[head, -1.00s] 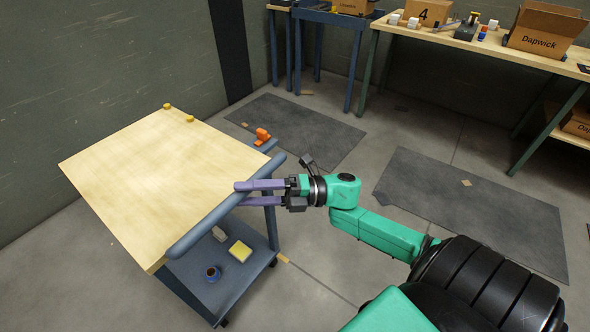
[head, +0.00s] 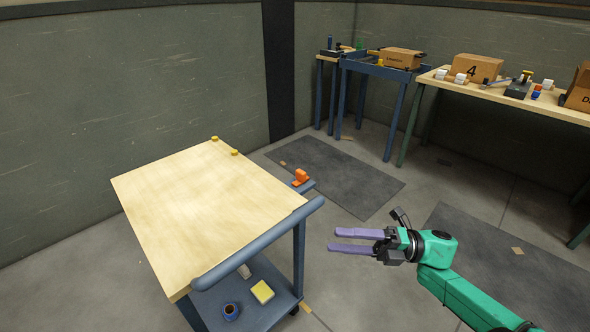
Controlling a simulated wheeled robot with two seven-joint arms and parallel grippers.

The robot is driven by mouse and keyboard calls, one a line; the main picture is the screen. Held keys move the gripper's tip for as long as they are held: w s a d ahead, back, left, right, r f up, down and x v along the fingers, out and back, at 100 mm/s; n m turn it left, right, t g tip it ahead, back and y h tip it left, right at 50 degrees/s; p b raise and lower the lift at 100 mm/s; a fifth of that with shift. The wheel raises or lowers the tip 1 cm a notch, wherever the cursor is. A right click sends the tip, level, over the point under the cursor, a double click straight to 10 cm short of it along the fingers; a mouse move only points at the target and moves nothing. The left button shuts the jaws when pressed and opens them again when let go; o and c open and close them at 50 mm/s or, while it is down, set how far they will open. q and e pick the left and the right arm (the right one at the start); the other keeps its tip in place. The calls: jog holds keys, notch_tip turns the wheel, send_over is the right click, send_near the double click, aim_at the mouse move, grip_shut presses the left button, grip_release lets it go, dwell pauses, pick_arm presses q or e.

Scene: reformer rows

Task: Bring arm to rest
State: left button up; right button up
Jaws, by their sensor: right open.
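My right gripper (head: 332,241) is in the head view, right of the cart and apart from its blue push handle (head: 258,244). Its two purple fingers point left, are spread apart and hold nothing. My green right arm comes in from the lower right. The wooden-topped cart (head: 205,205) stands left of the gripper, its top bare except for two small yellow pieces (head: 214,139) at the far edge. My left gripper is not in view.
An orange object (head: 301,177) sits on a bracket at the cart's right side. The lower shelf holds a dark mug (head: 231,311) and a yellow block (head: 262,291). Floor mats (head: 335,172) lie behind. A workbench (head: 440,83) with boxes stands at the back right. Open floor surrounds the gripper.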

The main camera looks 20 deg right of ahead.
jog(key=w+d+f+m+t+h+p, duration=0.45)
jog(key=d+f+m+t+h, duration=0.25)
jog(key=d+f+m+h, duration=0.55)
jog(key=s+f+m+g+h+p, duration=0.1)
jog(key=s+f+m+g+h, duration=0.15)
jog(key=f+m, duration=0.4)
jog(key=s+f+m+g+h+p, duration=0.1)
jog(key=s+f+m+h, duration=0.2)
jog(key=f, duration=0.6)
jog(key=s+a+f+m+g+p, duration=0.1)
jog(key=s+a+f+m+g, duration=0.1)
jog(key=s, duration=0.6)
jog(key=s+a+f+m+g+p, duration=0.1)
jog(key=s+a+f+m+g, duration=0.2)
jog(key=s+a+f+g, duration=0.2)
jog(key=s+a+f+m+g+p, duration=0.2)
jog(key=s+a+f, duration=0.4)
jog(key=s+f, duration=0.4)
jog(key=shift+s+m+g, duration=0.5)
jog(key=shift+s+g, duration=0.3)
jog(key=shift+g, duration=0.25)
jog(key=shift+r, duration=0.1)
